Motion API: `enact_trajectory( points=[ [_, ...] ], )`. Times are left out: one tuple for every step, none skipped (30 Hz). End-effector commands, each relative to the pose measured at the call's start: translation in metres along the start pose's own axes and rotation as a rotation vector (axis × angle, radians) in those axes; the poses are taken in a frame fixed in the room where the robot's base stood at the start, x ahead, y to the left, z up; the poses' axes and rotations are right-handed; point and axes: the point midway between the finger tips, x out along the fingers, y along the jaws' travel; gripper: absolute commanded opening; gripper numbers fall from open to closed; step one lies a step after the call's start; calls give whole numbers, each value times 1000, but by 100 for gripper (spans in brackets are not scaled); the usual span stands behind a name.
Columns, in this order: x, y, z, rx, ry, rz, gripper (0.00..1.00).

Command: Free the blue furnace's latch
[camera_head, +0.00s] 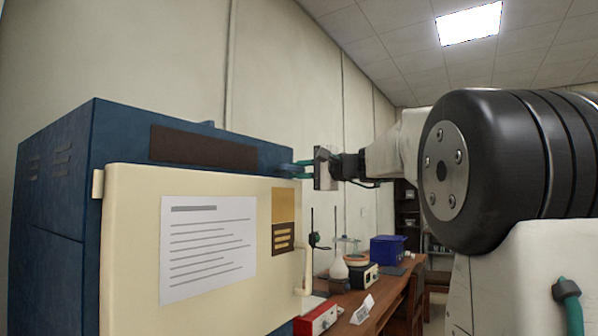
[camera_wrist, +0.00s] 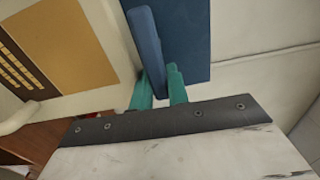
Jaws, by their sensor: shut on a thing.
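The blue furnace (camera_head: 60,190) stands at the left in the head view, its cream door (camera_head: 200,290) facing me and looking closed. Its latch is a blue bar at the door's upper right, and it shows clearly in the wrist view (camera_wrist: 146,42). My gripper (camera_head: 297,168) is at that upper right corner. In the wrist view its two green fingers (camera_wrist: 161,88) sit on either side of the lower end of the blue bar, shut on it. The head view is too small to show the exact contact.
A door handle (camera_head: 304,272) is on the door's right edge, below my gripper. A wooden bench (camera_head: 392,300) beyond holds a red box (camera_head: 316,318), a flask (camera_head: 339,268) and a blue box (camera_head: 388,249). A plain wall is behind the furnace.

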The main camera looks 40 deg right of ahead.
Motion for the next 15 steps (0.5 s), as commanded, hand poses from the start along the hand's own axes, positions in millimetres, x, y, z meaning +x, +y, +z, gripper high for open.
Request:
enact_trajectory(
  points=[
    [0, 2, -1, 3, 0, 2, 0],
    [0, 2, -1, 3, 0, 2, 0],
    [0, 2, -1, 3, 0, 3, 0],
    [0, 2, -1, 2, 0, 3, 22],
    [0, 2, -1, 2, 0, 3, 30],
    [0, 2, 0, 2, 0, 2, 38],
    [0, 2, 0, 2, 0, 3, 38],
    [0, 2, 0, 2, 0, 3, 38],
    [0, 2, 0, 2, 0, 3, 38],
    [0, 2, 0, 3, -1, 4, 38],
    [1, 2, 0, 3, -1, 4, 38],
    [1, 3, 0, 3, -1, 4, 38],
    [1, 3, 0, 3, -1, 4, 38],
    [1, 3, 0, 3, -1, 5, 38],
    [1, 3, 0, 3, -2, 5, 38]
  ],
)
